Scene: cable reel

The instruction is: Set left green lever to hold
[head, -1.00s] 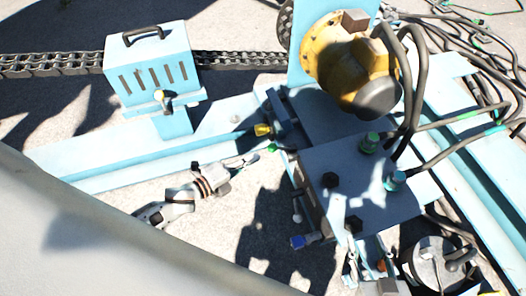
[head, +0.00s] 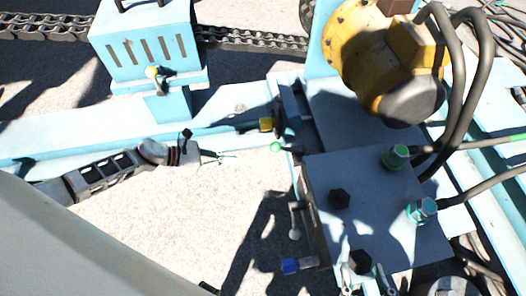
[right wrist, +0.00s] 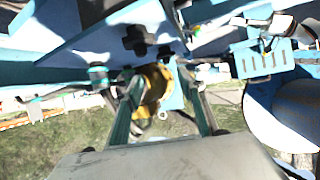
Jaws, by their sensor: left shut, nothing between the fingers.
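The green lever (head: 276,147) shows its round green knob at the left side of the grey valve box (head: 325,175) in the head view. Its setting cannot be read from here. My left gripper (head: 227,156) is shut and empty, to the left of the green knob and apart from it, pointing toward it. My right gripper is partly in view at the bottom of the head view, by the front of the box. In the right wrist view my right gripper (right wrist: 160,88) has its fingers spread, with nothing seen held between them.
A yellow-ended lever (head: 266,124) is just above the green one. A yellow motor (head: 375,60) with thick hoses stands behind. Open ground lies below my left gripper.

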